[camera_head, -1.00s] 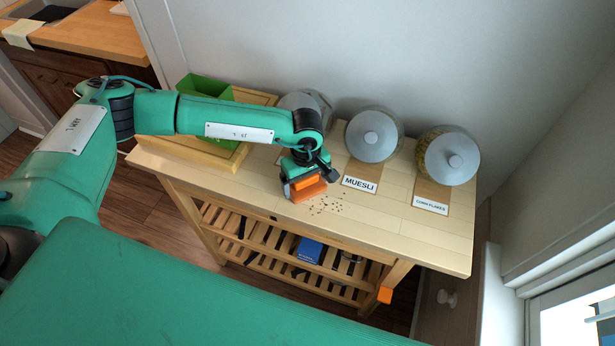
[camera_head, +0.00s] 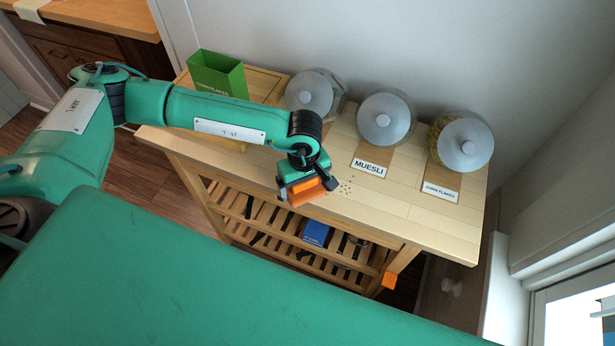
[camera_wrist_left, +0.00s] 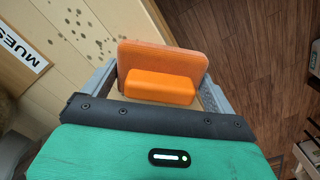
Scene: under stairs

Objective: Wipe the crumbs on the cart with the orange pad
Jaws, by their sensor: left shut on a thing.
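My left gripper (camera_head: 306,194) is shut on the orange pad (camera_head: 309,192) at the front edge of the wooden cart (camera_head: 420,222). In the left wrist view the orange pad (camera_wrist_left: 160,75) sits between the two grey fingers, its block toward me and its flat plate beyond. Dark crumbs (camera_head: 346,188) lie on the cart top just right of the pad. The left wrist view shows scattered crumbs (camera_wrist_left: 85,30) to the left of the pad, with floor to its right. Whether the pad touches the top is unclear. My right gripper is not in view.
Three lidded jars stand along the wall: one partly behind my arm (camera_head: 309,92), the muesli jar (camera_head: 384,118) and the corn flakes jar (camera_head: 462,142). A green box (camera_head: 217,74) stands at the cart's back left. A blue box (camera_head: 316,232) is on the lower shelf.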

